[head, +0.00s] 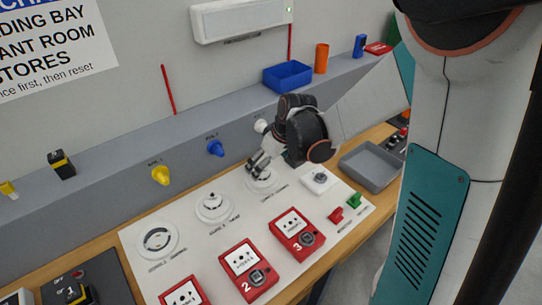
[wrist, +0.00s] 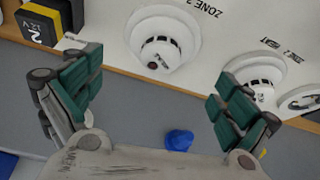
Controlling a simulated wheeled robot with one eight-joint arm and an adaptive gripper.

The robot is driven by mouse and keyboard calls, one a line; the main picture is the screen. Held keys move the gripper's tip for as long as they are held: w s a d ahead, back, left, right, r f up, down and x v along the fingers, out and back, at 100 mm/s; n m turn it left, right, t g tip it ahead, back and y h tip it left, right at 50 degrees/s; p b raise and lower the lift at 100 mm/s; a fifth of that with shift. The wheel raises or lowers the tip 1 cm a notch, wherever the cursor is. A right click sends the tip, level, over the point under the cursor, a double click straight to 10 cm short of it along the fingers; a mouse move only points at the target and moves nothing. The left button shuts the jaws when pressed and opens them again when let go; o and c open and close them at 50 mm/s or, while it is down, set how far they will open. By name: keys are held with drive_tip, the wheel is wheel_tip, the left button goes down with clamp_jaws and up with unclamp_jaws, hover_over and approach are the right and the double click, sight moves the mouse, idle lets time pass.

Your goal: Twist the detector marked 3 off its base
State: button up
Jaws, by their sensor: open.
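Three round white units sit in a row on the white panel (head: 180,262). The right-hand detector (head: 266,185) is partly hidden under my gripper (head: 258,164) in the head view; its label is too small to read there. In the wrist view this detector (wrist: 162,42) shows as a domed white head on a round base, with a blurred zone label beside it. My gripper (wrist: 157,85) is open and empty. Its fingers are apart on either side, and the detector lies towards the picture top, not visibly touched.
The middle detector (head: 213,206) and the left unit (head: 157,239), a flatter ring, stand alongside. Red boxes marked 2 (head: 248,270) and 3 (head: 296,233) lie in front. A blue knob (head: 215,148) is on the grey ledge behind. A grey tray (head: 371,168) is at right.

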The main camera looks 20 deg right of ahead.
sight(262, 175)
drive_tip(key=b+x, duration=0.1)
drive_tip(key=x, duration=0.5)
drive_tip(key=shift+f+b, duration=0.2)
drive_tip(key=shift+b, duration=0.15)
drive_tip(key=shift+c, duration=0.6)
drive_tip(key=c, duration=1)
